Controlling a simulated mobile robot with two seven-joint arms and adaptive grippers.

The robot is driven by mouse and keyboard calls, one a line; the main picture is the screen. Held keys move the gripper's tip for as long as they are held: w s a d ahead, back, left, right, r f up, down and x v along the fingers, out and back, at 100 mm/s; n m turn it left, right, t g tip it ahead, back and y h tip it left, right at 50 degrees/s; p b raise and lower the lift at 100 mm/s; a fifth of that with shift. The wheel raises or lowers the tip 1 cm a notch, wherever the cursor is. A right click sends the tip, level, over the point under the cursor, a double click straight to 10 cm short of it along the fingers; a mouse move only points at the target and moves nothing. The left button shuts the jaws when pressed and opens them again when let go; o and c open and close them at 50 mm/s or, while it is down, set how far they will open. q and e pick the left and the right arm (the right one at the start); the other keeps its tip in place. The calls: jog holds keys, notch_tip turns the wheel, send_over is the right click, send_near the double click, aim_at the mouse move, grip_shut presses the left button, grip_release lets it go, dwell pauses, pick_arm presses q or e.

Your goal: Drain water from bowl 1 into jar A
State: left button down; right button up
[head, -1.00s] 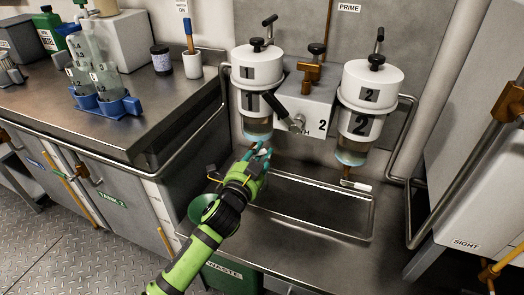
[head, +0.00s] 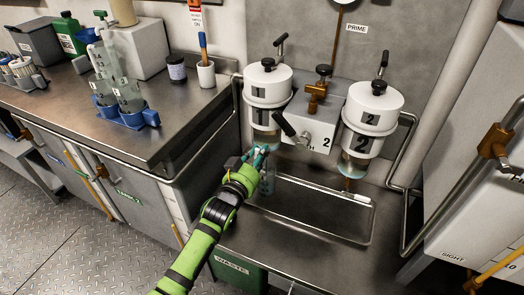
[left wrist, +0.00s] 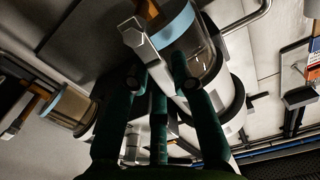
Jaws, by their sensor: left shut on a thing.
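Bowl 1 (head: 266,138) is the clear bowl under the left white filter housing marked 1 (head: 268,88), with pale liquid in it. In the left wrist view, a clear bowl with a blue ring (left wrist: 178,25) is close beyond my fingers. My left gripper (head: 259,152) is just under bowl 1, shut on a pale grey lever-like part (left wrist: 150,52) between its fingers. What that part joins is unclear. A clear jar-like thing (head: 267,182) shows below the gripper, partly hidden; its label is unreadable. My right gripper is not in view.
Bowl 2 (head: 353,166) hangs at the right, above a shallow sink tray (head: 318,232). A blue rack (head: 140,120) holds clear bottles on the left counter, labels unclear. A dark jar (head: 176,69) and a white cup (head: 206,75) stand near the wall. A green waste bin (head: 236,275) is below.

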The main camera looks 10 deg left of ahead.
pick_arm(q)
jog(key=shift+w+a+r+n+p, duration=0.15)
jog(key=shift+a+n+p, duration=0.25)
jog(key=shift+n, duration=0.6)
jog(key=shift+a, duration=0.1)
jog(key=c, duration=1)
grip_release()
jog(key=shift+w, duration=0.1)
jog(key=shift+c, duration=0.2)
jog(key=shift+s, duration=0.3)
jog(key=v, duration=1.1)
jog(key=shift+s+a, duration=0.2)
